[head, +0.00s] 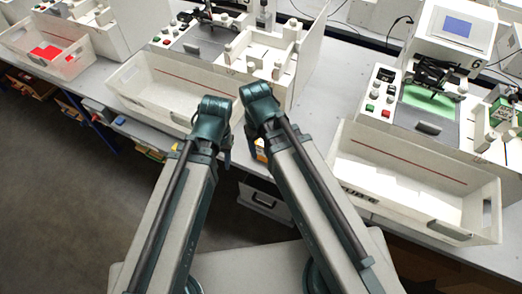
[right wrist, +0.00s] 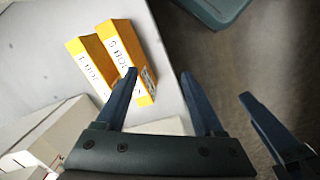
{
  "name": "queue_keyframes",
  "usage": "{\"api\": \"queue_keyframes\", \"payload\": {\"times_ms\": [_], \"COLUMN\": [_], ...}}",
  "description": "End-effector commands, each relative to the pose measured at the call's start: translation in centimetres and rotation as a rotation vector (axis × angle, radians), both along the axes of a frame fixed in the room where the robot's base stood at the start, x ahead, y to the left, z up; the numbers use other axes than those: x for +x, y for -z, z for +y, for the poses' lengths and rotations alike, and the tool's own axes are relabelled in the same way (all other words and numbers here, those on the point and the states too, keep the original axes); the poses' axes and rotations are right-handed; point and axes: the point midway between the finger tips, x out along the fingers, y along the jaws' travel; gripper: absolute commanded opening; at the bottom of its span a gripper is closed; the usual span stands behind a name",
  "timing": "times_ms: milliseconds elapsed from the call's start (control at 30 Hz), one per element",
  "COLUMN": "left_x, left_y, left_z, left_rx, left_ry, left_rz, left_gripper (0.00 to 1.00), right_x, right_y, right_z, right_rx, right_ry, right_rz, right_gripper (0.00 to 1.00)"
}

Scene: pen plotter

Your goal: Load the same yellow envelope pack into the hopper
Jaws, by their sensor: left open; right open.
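Two yellow envelope packs with white labels lie side by side on the grey bench top in the right wrist view: one marked JOB 1 (right wrist: 90,66) and one that seems to read JOB 6 (right wrist: 128,60). A bit of yellow (head: 261,152) shows beyond my right arm in the head view. My right gripper (right wrist: 165,88) is open and empty; its left finger overlaps the right-hand pack in the picture, contact unclear. My left gripper (right wrist: 275,125) shows partly at the right edge of that view, open and apart from the packs.
White open trays stand along the bench front: left (head: 50,66) with red contents, middle (head: 150,97), and right (head: 400,180) with white contents. Plotter stations stand behind, one marked 6 (head: 455,40). Dark floor lies at lower left.

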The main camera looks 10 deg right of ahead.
Motion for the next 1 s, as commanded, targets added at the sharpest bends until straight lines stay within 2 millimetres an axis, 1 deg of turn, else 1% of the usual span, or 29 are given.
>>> {"api": "queue_keyframes", "payload": {"times_ms": [33, 100, 200, 267, 300, 367, 467, 567, 667, 700, 767, 800, 867, 1000], "left_x": [0.0, 0.0, 0.0, 0.0, 0.0, 0.0, 0.0, 0.0, 0.0, 0.0, 0.0, 0.0, 0.0, 0.0], "left_y": [0.0, 0.0, 0.0, 0.0, 0.0, -0.1, -0.4, -0.9, -1.5, -1.7, -2.1, -2.3, -2.6, -3.4], "left_z": [0.0, 0.0, 0.0, 0.0, 0.0, 0.0, 0.0, 0.0, 0.0, 0.0, 0.0, 0.0, 0.0, 0.0], "left_rx": [0.000, 0.000, 0.000, 0.000, 0.000, 0.000, 0.000, 0.000, 0.000, 0.000, 0.000, 0.000, 0.000, 0.000], "left_ry": [0.000, 0.000, 0.000, 0.000, 0.000, 0.000, 0.000, 0.000, 0.000, 0.001, 0.001, 0.001, 0.001, 0.001], "left_rz": [0.000, 0.000, 0.000, 0.000, 0.000, 0.000, 0.000, 0.000, 0.000, 0.000, 0.000, 0.000, 0.000, 0.000], "left_gripper": [0.50, 0.50, 0.50, 0.50, 0.50, 0.50, 0.50, 0.50, 0.50, 0.50, 0.50, 0.50, 0.50, 0.50], "right_x": [-1.6, -2.6, -3.3, -3.4, -3.4, -3.2, -2.4, -0.8, 1.1, 1.8, 2.9, 3.6, 4.7, 7.2], "right_y": [0.0, 0.0, -0.1, -0.1, -0.1, -0.1, -0.4, -0.9, -1.5, -1.7, -2.1, -2.3, -2.6, -3.3], "right_z": [0.6, 1.2, 1.6, 1.7, 1.7, 1.7, 1.4, 0.8, -0.1, -0.6, -1.2, -1.7, -2.4, -4.3], "right_rx": [-0.010, -0.021, -0.031, -0.033, -0.034, -0.033, -0.030, -0.024, -0.018, -0.016, -0.013, -0.011, -0.007, -0.002], "right_ry": [0.042, 0.100, 0.151, 0.163, 0.167, 0.182, 0.280, 0.498, 0.791, 0.914, 1.095, 1.216, 1.398, 1.819], "right_rz": [-0.004, -0.009, -0.015, -0.017, -0.016, -0.018, -0.026, -0.043, -0.064, -0.071, -0.082, -0.087, -0.096, -0.111], "right_gripper": [0.70, 0.70, 0.70, 0.70, 0.75, 0.75, 0.75, 0.75, 0.75, 0.75, 0.75, 0.75, 0.75, 0.75]}}
